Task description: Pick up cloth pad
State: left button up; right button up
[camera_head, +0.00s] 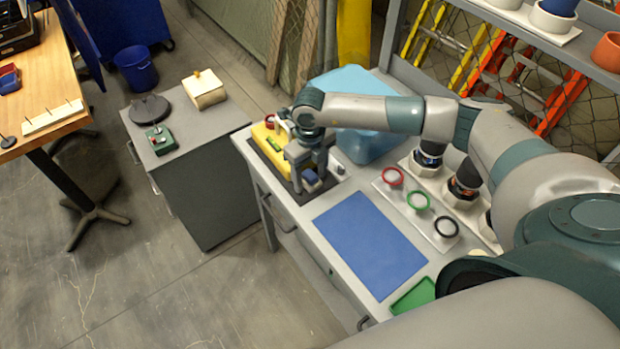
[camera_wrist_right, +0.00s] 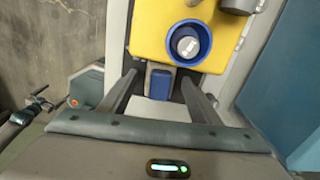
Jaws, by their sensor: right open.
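A small blue block (camera_head: 311,177) lies on the dark mat beside the yellow tank (camera_head: 262,138); I take it for the cloth pad. In the right wrist view this blue block (camera_wrist_right: 160,77) sits between the finger ends, with a pale flat patch nearer the palm. My right gripper (camera_head: 309,184) points down over it, open, one finger on each side. I see a gap to each finger in the wrist view; contact is not clear. The yellow tank (camera_wrist_right: 155,32) with a blue-rimmed opening lies just beyond the fingertips. My left gripper is not in view.
A blue mat (camera_head: 370,243) lies clear on the bench. A white plate with red, green and black rings (camera_head: 417,201) is to its right. A light blue bin (camera_head: 350,95) stands behind my right forearm. A green tray (camera_head: 413,297) is near the front.

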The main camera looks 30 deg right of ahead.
aim_at(311, 176)
jog(key=c, duration=1.1)
jog(key=shift+r, duration=0.1)
jog(key=shift+r+b, duration=0.4)
jog(key=shift+b, duration=0.1)
jog(key=r+b, duration=0.2)
jog(key=r, duration=0.1)
jog(key=shift+s+r, duration=0.1)
jog(key=shift+s, duration=0.2)
jog(key=shift+s+d+r+b, duration=0.3)
jog(key=shift+s+r+b, duration=0.4)
jog(key=shift+s+r, duration=0.8)
jog(key=shift+s+d+r+b, duration=0.25)
jog(key=shift+s+r+b, duration=0.5)
jog(key=shift+s, duration=1.4)
jog(key=shift+s+d+r+b, duration=0.3)
jog(key=shift+s+r+b, duration=0.35)
jog(key=shift+s+r, duration=0.85)
jog(key=shift+s+f, duration=0.35)
